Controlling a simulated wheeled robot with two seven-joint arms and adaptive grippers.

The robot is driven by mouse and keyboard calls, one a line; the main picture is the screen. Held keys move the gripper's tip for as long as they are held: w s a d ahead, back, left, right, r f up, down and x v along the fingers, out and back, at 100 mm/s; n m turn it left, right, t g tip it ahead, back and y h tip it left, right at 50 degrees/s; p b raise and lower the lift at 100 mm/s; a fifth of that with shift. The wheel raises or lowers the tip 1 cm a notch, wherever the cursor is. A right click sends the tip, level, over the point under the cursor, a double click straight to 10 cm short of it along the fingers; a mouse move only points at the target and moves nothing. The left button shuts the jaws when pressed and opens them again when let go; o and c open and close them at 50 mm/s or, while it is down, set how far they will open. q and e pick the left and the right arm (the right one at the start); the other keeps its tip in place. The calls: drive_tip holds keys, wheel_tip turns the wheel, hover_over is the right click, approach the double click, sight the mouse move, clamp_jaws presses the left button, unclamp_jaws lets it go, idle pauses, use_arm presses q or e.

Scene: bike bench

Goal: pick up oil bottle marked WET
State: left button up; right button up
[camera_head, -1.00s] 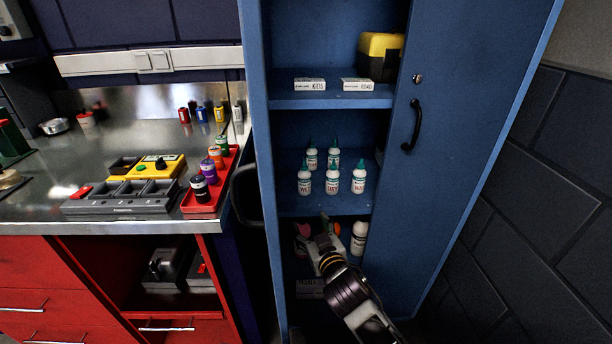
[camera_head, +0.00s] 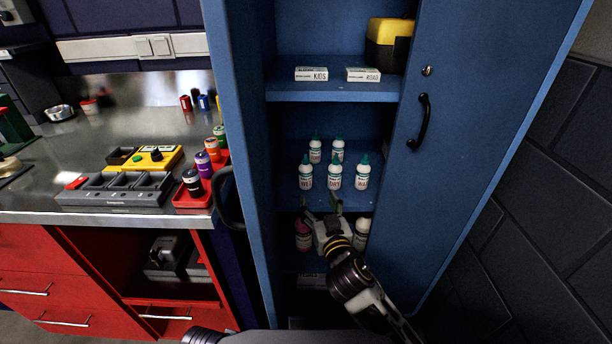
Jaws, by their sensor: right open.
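Several white oil bottles with green caps stand upright on the middle shelf of the blue cabinet, three in front and others behind. The front left bottle (camera_head: 306,178) has a label that seems to read WET, though the print is small. The front middle bottle (camera_head: 334,179) seems to read DRY; the front right bottle (camera_head: 362,178) is hard to read. My right gripper (camera_head: 322,211) is open and empty at the shelf's front edge, below and in front of the front left and middle bottles, apart from them. My left gripper is out of view.
The blue cabinet's shelf (camera_head: 280,202) has side walls close by, and its door (camera_head: 470,130) stands at right. Two small boxes (camera_head: 311,74) (camera_head: 363,75) lie on the shelf above. Other bottles (camera_head: 303,235) (camera_head: 361,233) stand below, either side of my gripper. A workbench (camera_head: 130,215) is at left.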

sight(308, 176)
drive_tip(key=shift+b+x, duration=0.35)
drive_tip(key=shift+x, duration=3.8)
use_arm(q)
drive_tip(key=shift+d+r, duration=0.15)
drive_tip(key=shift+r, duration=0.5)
use_arm(e)
drive_tip(key=shift+w, duration=0.1)
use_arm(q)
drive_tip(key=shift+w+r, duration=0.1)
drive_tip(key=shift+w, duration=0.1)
use_arm(e)
drive_tip(key=shift+w, duration=0.1)
